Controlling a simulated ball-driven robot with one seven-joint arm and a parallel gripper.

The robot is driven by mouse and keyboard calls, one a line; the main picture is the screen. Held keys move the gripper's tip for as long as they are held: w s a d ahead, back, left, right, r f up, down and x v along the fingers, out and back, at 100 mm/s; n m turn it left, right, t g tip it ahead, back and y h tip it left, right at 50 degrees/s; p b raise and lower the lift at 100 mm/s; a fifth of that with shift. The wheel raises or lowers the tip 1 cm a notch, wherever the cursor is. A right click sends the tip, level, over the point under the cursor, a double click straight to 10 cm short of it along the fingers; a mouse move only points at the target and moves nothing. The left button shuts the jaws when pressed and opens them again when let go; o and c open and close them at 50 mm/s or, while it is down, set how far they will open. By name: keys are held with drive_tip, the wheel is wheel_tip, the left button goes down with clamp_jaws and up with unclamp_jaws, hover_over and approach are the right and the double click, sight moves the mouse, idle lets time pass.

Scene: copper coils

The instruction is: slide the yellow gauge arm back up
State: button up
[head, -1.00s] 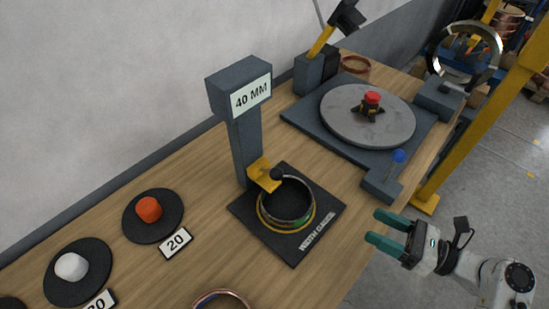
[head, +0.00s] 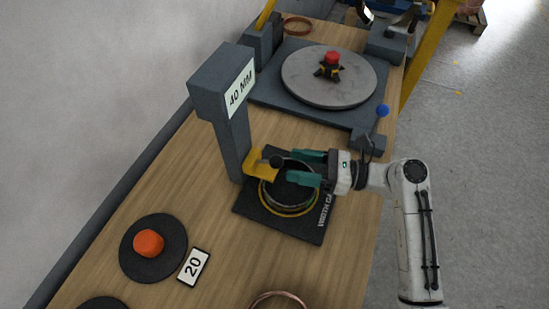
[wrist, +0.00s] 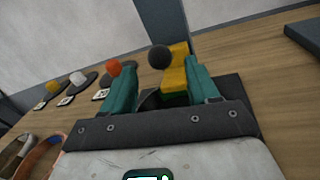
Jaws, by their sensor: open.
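The yellow gauge arm (head: 262,171) juts from the grey column (head: 234,140) labelled 40 MM, low down, just above a coil (head: 288,206) on the black gauge base (head: 310,233). A black ball knob (head: 276,162) sits on its end. My gripper (head: 307,168) is open, with teal fingers over the coil and pointing at the knob from the right. In the wrist view the knob (wrist: 159,57) and the yellow arm (wrist: 174,77) show between and beyond the fingertips (wrist: 160,75). The fingers do not appear to touch the knob. The coil is partly hidden by the fingers.
A grey turntable (head: 300,85) with a red-topped hub (head: 332,58) stands behind, and a blue-knobbed lever (head: 382,110) is near my arm.

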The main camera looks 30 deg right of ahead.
sight(277, 162)
drive_tip(key=shift+x, duration=2.75)
clamp_jaws()
